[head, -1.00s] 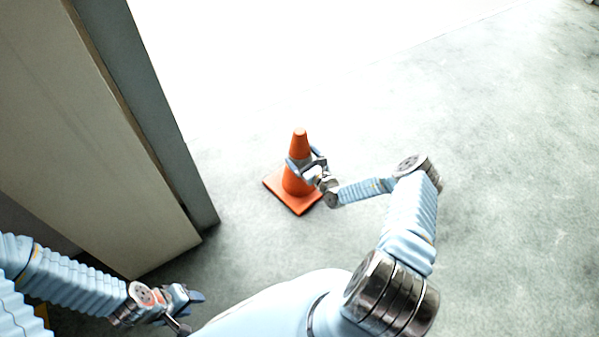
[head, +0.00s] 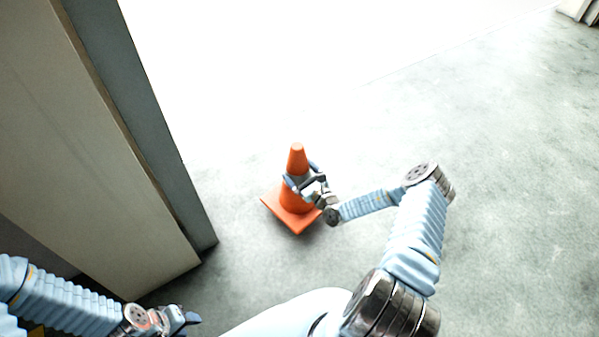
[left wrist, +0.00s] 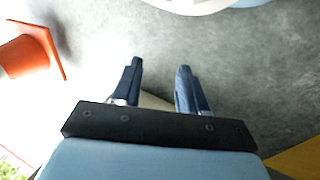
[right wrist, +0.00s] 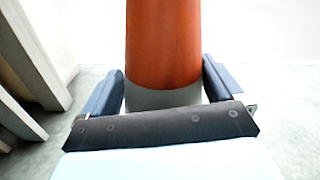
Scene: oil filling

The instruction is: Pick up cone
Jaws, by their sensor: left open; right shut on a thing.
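The orange cone (head: 296,160) with a pale band and a square orange base (head: 292,219) is upright in the middle of the head view. My right gripper (head: 302,180) is shut on the cone around its pale band. In the right wrist view the cone (right wrist: 163,45) stands between the two fingers, with its pale band at the fingers. My left gripper (head: 190,319) is low at the left of the head view, open and empty. The left wrist view shows its two fingers (left wrist: 160,85) apart, and part of the cone (left wrist: 25,55) at the left edge.
A tall beige and grey panel (head: 120,150) stands at the left, between the cone and the left edge. The grey floor (head: 520,200) to the right is clear. A pale object (head: 580,10) shows at the top right corner.

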